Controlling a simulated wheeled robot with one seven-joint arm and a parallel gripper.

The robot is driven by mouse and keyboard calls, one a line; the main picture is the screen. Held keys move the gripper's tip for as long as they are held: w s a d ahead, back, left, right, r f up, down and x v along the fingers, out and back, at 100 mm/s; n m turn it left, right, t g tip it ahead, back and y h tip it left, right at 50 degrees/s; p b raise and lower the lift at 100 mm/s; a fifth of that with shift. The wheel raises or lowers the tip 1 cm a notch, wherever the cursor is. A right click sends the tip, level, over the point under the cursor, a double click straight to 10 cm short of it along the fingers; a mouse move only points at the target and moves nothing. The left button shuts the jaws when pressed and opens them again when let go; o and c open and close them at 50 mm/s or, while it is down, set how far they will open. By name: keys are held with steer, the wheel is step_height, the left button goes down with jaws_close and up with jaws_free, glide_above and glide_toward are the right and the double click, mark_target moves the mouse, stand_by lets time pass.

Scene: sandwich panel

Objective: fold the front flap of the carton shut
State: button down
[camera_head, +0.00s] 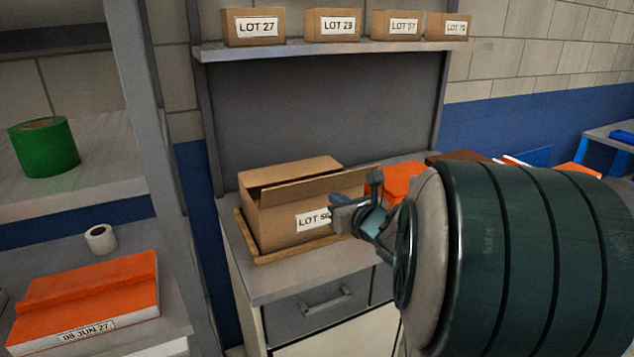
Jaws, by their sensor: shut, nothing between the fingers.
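The brown cardboard carton (275,224) sits on a wooden tray (247,238) on the workbench. Its label (311,221) reads "LOT 5" and a further character that is partly hidden. The front flap (315,187) stands raised along the carton's front top edge, with its right end reaching past the box. The far part of the top (292,171) looks covered. My gripper (341,212) is shut and empty, in front of the carton's right front corner. It hides part of the label and that corner. I cannot tell whether it touches the carton.
Small labelled boxes (335,25) stand on the shelf above. An orange item (401,182) lies right of the carton, partly behind my arm. A rack at left holds green tape (44,148), a white roll (100,239) and an orange binder-like item (85,299).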

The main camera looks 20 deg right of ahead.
mark_target(325, 180)
steer(key=shift+w+r+p, duration=0.5)
steer(key=shift+w+r, duration=0.6)
steer(key=shift+w, duration=0.25)
steer(key=shift+a+r, duration=0.1)
steer(key=shift+r, duration=0.05)
